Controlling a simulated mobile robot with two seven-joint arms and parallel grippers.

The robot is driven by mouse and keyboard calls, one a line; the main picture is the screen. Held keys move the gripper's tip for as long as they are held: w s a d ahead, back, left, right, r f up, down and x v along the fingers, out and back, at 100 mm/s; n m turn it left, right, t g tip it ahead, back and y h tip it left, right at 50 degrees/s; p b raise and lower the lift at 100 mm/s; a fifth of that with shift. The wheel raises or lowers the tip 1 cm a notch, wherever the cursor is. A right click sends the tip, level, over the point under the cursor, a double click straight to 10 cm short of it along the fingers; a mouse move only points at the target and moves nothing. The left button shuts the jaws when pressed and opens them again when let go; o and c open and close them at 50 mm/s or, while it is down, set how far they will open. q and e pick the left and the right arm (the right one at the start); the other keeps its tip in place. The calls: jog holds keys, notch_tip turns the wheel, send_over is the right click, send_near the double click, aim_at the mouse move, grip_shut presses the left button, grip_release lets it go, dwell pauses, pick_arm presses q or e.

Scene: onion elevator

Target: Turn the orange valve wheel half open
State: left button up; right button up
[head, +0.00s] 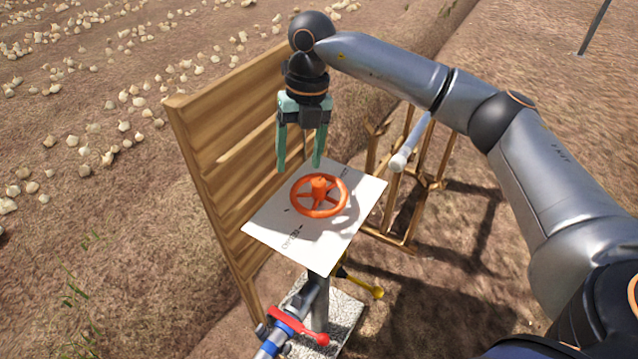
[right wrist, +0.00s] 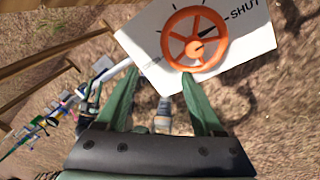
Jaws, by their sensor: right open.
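The orange valve wheel (head: 319,195) sits over a white plate (head: 270,226) with tick marks and lettering, on top of a post. In the right wrist view the wheel (right wrist: 194,39) shows at the top, with its hub and spokes, and the plate (right wrist: 262,50) reads "SHUT" to its right. My right gripper (head: 300,166) points down with its two green fingers apart, empty, above the far edge of the wheel in the head view. In the right wrist view the right gripper (right wrist: 158,85) has its fingertips near the wheel's lower rim. I cannot tell whether they touch it. My left gripper is not in view.
A wooden slatted panel (head: 215,150) stands close at the left of the plate. A wooden frame (head: 408,215) and a grey-white pipe (head: 410,145) stand at the right. Below are a red lever (head: 298,324) and a yellow handle (head: 362,284). Onions lie on the field at left.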

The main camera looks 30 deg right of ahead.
aim_at(319, 181)
jog(key=d+r+m+h, duration=0.1)
jog(key=d+r+h, duration=0.1)
jog(key=d, duration=0.3)
jog(key=f, duration=0.8)
jog(key=f+p, duration=0.1)
jog(key=f, duration=0.3)
jog(key=shift+w+a, duration=0.35)
jog(key=shift+w, duration=0.05)
grip_shut()
